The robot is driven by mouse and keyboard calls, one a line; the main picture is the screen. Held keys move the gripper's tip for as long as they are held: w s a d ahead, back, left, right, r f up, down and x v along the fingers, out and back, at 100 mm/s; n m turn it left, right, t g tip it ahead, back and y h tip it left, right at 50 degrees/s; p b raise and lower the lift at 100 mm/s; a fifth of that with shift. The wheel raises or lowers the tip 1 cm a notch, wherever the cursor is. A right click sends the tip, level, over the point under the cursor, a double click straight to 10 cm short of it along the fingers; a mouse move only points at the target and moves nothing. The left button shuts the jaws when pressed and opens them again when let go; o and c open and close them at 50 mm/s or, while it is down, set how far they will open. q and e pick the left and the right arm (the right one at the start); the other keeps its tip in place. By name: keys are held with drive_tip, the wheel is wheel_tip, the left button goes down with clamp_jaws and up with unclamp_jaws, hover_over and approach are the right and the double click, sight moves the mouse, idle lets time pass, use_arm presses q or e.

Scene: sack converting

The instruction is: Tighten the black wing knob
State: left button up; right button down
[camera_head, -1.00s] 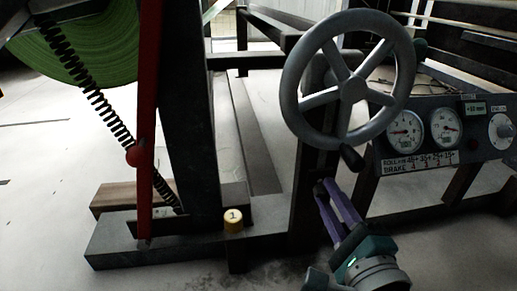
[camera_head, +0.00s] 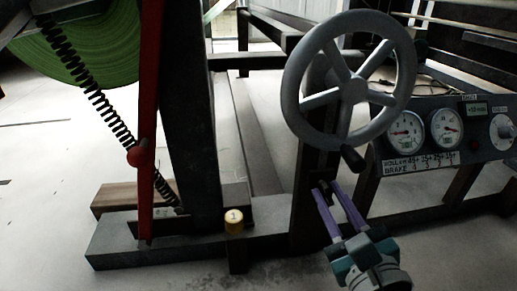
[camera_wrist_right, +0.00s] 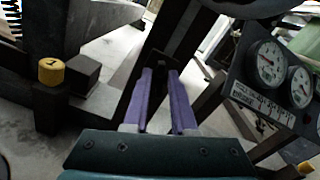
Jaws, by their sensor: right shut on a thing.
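The black wing knob (camera_wrist_right: 160,70) sits on the dark upright post below the grey handwheel. It is small and dark against the post, and its wings are hard to make out. My right gripper (camera_head: 324,187) reaches up to it from below with two purple fingers. In the right wrist view the fingertips (camera_wrist_right: 160,72) lie on either side of the knob, shut on it. The fingers partly hide the knob in the head view. My left gripper is not in view.
The grey handwheel (camera_head: 349,78) with its dark handle hangs just above the fingertips. A gauge panel (camera_head: 440,138) stands to the right. A yellow-capped post marked 1 (camera_head: 234,221) stands to the left. A red lever (camera_head: 147,120) and a spring are farther left.

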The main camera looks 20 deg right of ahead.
drive_tip(key=shift+r+m, duration=0.15)
drive_tip(key=shift+m, duration=0.35)
drive_tip(key=c, duration=1.2)
unclamp_jaws()
drive_tip(key=o, duration=0.5)
drive_tip(key=shift+c, duration=0.2)
drive_tip(key=shift+s, duration=0.1)
drive_tip(key=shift+s+a, duration=0.1)
drive_tip(key=shift+s, duration=0.1)
drive_tip(key=p+v, duration=0.3)
drive_tip(key=v, duration=0.6)
drive_tip(key=shift+s, duration=0.2)
drive_tip(key=shift+a, duration=0.1)
